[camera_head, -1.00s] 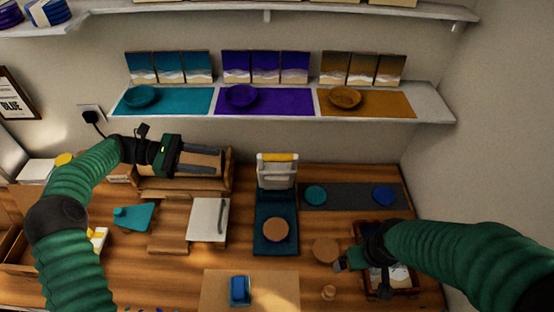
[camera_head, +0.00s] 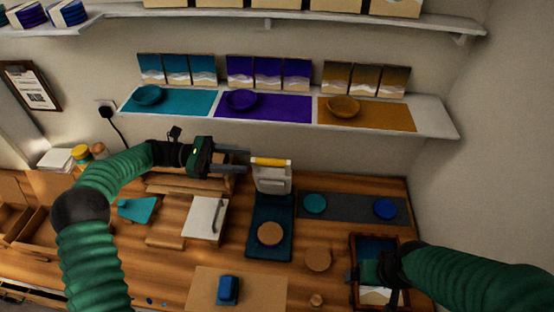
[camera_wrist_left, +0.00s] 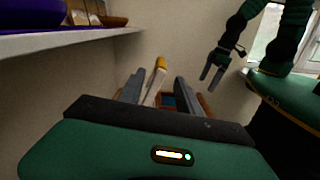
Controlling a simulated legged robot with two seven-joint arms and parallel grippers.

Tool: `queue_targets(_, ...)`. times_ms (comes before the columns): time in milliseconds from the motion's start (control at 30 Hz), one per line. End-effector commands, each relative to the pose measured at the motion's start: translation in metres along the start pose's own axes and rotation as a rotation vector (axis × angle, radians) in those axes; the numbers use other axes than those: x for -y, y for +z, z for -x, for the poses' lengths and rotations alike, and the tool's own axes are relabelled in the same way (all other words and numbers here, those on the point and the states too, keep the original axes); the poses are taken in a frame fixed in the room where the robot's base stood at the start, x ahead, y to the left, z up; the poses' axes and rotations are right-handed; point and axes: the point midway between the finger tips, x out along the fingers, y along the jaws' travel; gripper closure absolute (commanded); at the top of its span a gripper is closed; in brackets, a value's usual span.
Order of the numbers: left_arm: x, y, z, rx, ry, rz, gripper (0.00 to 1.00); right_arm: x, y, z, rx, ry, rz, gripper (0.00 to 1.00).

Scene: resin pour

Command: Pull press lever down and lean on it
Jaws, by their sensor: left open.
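The press has a white upright lever frame (camera_head: 272,180) with a yellow handle (camera_head: 271,162) on top and a dark teal base (camera_head: 257,245). A round tan disc (camera_head: 270,234) lies on the base. My left gripper (camera_head: 247,161) is open and points right, its fingertips just left of the yellow handle. In the left wrist view, the handle (camera_wrist_left: 160,64) shows ahead, between the two open fingers (camera_wrist_left: 157,84). I cannot see contact. My right gripper (camera_head: 371,276) is over a framed tray at the right; its fingers look apart in the left wrist view (camera_wrist_left: 211,73).
A shelf (camera_head: 435,118) with colored mats and bowls runs above the bench. A wooden rack (camera_head: 190,187) lies under my left gripper. A white board with a handle (camera_head: 203,217) sits left of the press. A blue block (camera_head: 228,290) lies in front.

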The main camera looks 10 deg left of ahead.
Motion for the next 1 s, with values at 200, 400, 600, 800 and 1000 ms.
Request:
queue_targets(200, 0.001, 0.003, -0.059, -0.002, -0.004, 0.001, 0.59, 0.000, -0.004, 0.012, 0.001, 0.000, -0.001, 0.03)
queue_targets(400, 0.001, 0.001, -0.091, 0.000, -0.002, -0.001, 0.59, 0.000, -0.005, 0.018, 0.001, 0.000, -0.001, 0.03)
queue_targets(600, 0.000, 0.000, -0.099, -0.001, 0.001, -0.001, 0.59, 0.000, -0.005, 0.018, 0.001, 0.000, 0.000, 0.03)
queue_targets(800, 0.000, 0.000, -0.099, -0.001, 0.001, -0.001, 0.65, 0.000, -0.005, 0.018, 0.001, 0.000, 0.000, 0.03)
queue_targets(1000, 0.000, 0.000, -0.099, -0.002, 0.000, -0.001, 0.91, 0.000, -0.005, 0.018, 0.001, 0.000, 0.000, 0.03)
